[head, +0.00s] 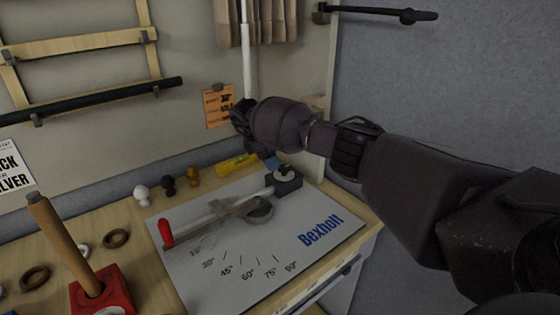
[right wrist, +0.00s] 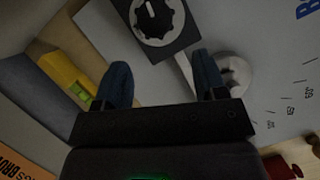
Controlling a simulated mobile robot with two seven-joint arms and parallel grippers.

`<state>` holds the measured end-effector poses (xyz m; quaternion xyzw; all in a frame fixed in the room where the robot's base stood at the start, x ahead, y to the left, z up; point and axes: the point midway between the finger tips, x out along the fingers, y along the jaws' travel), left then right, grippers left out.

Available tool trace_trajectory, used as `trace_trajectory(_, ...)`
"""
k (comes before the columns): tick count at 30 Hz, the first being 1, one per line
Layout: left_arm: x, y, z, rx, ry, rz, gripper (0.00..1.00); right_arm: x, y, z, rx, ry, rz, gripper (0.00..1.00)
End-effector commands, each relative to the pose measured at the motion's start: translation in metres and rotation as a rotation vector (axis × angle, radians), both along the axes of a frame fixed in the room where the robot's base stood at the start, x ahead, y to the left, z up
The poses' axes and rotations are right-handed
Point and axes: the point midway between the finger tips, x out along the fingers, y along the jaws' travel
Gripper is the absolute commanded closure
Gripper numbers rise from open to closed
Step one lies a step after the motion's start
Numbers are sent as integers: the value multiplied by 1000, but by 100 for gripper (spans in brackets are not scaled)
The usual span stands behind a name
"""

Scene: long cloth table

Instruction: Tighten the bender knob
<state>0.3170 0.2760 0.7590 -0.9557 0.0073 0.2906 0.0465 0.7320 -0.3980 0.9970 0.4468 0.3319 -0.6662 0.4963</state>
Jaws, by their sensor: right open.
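The bender is a grey plate (head: 280,257) marked "Bexholt" with an angle scale, lying on the wooden bench top. Its red-handled lever (head: 166,233) reaches to a round metal post (head: 259,211). The bender knob (head: 286,174) sits on a dark block at the plate's back corner. In the right wrist view the knob (right wrist: 157,20) is black, scalloped, with a white pointer line. My right gripper (head: 263,158) hangs over the plate's back edge, just behind the knob. In the wrist view its blue fingers (right wrist: 161,75) are apart and empty, with the knob beyond their tips. My left gripper is not in view.
A yellow level (head: 236,164) lies behind the plate. White, black and brown small knobs (head: 168,185) stand to its left. A red block with a wooden peg (head: 100,291) and several rings are at the left front. An orange note (head: 219,106) hangs on the wall.

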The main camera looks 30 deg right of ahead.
Motion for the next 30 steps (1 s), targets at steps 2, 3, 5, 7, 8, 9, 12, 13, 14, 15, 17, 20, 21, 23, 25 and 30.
trace_trajectory(2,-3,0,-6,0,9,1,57,5,17,-3,0,2,1,35)
trace_trajectory(3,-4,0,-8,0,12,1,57,8,24,-3,0,2,1,35)
trace_trajectory(5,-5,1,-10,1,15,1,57,11,35,-3,0,2,1,35)
trace_trajectory(7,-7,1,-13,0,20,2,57,15,48,-3,-1,1,0,35)
trace_trajectory(8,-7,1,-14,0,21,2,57,16,53,-3,-1,2,-1,35)
trace_trajectory(9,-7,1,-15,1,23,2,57,18,59,-3,-1,3,0,35)
trace_trajectory(12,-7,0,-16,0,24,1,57,22,72,-2,-2,1,0,35)
trace_trajectory(13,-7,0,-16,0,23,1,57,23,75,-3,-1,2,-2,35)
trace_trajectory(14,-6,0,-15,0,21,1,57,24,78,-3,-1,2,-2,35)
trace_trajectory(15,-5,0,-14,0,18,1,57,25,80,-2,-1,1,-3,35)
trace_trajectory(17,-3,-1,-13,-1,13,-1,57,26,84,-1,-1,0,-2,35)
trace_trajectory(20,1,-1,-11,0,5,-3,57,26,87,-1,-1,0,-2,35)
trace_trajectory(21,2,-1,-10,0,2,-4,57,27,87,-1,-1,0,-2,35)
trace_trajectory(23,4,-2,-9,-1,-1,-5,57,27,88,0,-1,0,-3,35)
trace_trajectory(25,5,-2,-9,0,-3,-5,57,27,87,0,-1,0,-3,35)
trace_trajectory(30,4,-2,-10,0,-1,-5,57,27,87,0,-1,0,-2,35)
